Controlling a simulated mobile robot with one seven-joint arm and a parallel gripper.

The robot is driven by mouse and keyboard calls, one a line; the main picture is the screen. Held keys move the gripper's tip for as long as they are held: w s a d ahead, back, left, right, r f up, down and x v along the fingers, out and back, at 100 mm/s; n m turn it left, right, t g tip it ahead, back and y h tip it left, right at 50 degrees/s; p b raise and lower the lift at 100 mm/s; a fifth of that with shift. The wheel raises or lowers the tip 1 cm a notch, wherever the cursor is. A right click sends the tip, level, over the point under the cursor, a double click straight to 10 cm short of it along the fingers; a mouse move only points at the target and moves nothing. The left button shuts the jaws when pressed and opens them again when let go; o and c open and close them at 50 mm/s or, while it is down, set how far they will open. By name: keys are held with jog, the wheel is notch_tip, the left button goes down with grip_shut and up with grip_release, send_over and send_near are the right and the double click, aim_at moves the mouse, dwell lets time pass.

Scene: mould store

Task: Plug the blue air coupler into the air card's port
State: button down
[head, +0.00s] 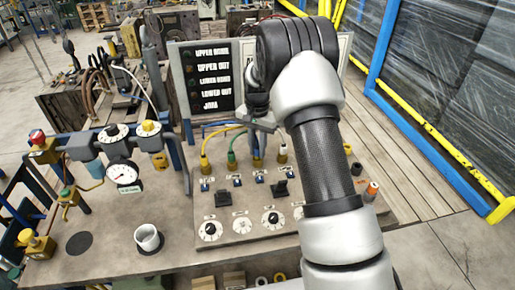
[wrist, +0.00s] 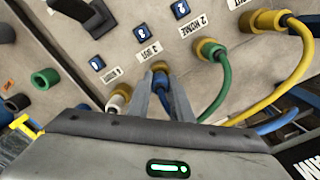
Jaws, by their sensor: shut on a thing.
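The blue air coupler (wrist: 161,84) is between the two fingers of my gripper (wrist: 165,98), which is shut on it. It lines up with a brass port (wrist: 160,67) beside the "3 OUT" label in the wrist view; I cannot tell whether it is fully seated. In the head view my gripper (head: 261,124) is above the sloped panel (head: 237,227), with the blue coupler (head: 257,160) below it. The air card (head: 212,78) stands behind, with rows UPPER HOME, UPPER OUT, LOWER HOME, LOWER OUT and JAWS. My arm hides its right side.
A green hose (wrist: 224,78) at "2 HOME" and a yellow hose (wrist: 302,48) are plugged in to the right in the wrist view. A pale port (wrist: 118,101) is close to the left.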

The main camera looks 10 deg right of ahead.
jog(key=shift+f, duration=0.4)
jog(key=c, duration=1.1)
grip_release()
jog(key=shift+r, duration=0.2)
jog(key=shift+r+p, duration=2.05)
jog(key=shift+r, duration=1.55)
